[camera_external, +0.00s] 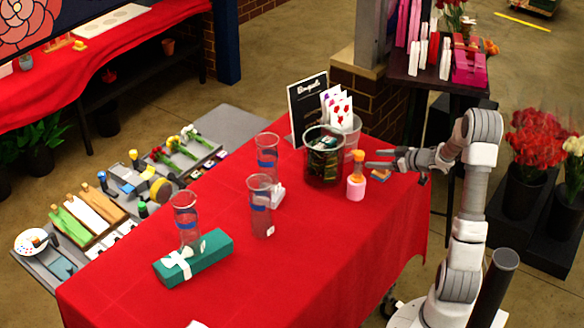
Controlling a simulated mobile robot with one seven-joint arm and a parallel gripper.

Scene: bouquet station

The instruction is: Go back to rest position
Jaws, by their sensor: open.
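My gripper (372,158) is open above the right end of the red-covered table (330,240). Its fingers point left. A pink bottle with an orange top (356,185) stands just left of and below the fingertips; I cannot tell whether they touch. Nothing shows between the fingers. A small orange and blue item (380,175) lies on the cloth below my gripper.
Left of the bottle stand a dark container (323,165) and a black sign (308,105). Clear glasses with blue bands (260,207) and a green box with white ribbon (193,258) occupy the table. A dark display stand (440,78) is behind my arm.

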